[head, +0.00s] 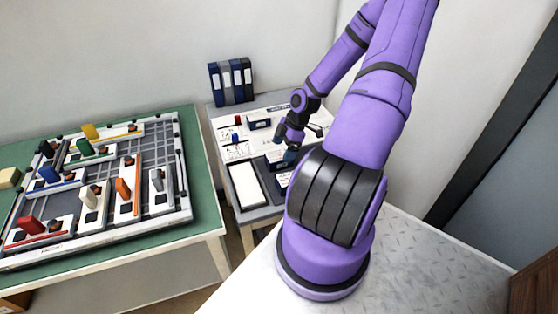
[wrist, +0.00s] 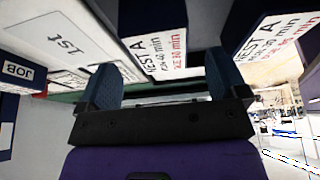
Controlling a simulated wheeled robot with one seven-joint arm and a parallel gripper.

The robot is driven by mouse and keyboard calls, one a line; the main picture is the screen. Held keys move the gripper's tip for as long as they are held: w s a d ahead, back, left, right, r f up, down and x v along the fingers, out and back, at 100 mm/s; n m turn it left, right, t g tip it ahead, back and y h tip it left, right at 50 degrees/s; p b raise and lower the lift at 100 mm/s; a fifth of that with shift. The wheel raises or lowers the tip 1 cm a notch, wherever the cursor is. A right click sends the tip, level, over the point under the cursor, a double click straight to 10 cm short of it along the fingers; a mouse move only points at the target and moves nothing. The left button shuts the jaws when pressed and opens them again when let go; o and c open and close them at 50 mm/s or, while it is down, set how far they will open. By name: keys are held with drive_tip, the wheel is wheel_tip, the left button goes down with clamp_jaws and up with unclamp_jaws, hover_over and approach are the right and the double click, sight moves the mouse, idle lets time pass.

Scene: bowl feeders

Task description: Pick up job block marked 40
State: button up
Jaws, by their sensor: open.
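My gripper (head: 289,150) is open over the small side table in the head view, close to a dark blue block with a white label (head: 275,156). In the wrist view the two blue-grey fingers (wrist: 163,82) stand apart. A dark blue block with a white face (wrist: 153,48) shows behind and between them; its print seems to read "NEST A" and a line with "40 min". A similar dark blue block (wrist: 270,45) stands to the right with like print. I cannot tell whether either one is job block 40. I see nothing held between the fingers.
Another labelled dark block (head: 258,123) sits further back. A green table (head: 190,118) at left holds a board with coloured blocks. A "1st" card (wrist: 65,40) shows in the wrist view.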

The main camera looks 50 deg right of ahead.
sight(280, 155)
drive_tip(key=shift+x, duration=2.35)
drive_tip(key=shift+s+d, duration=0.1)
drive_tip(key=c, duration=1.1)
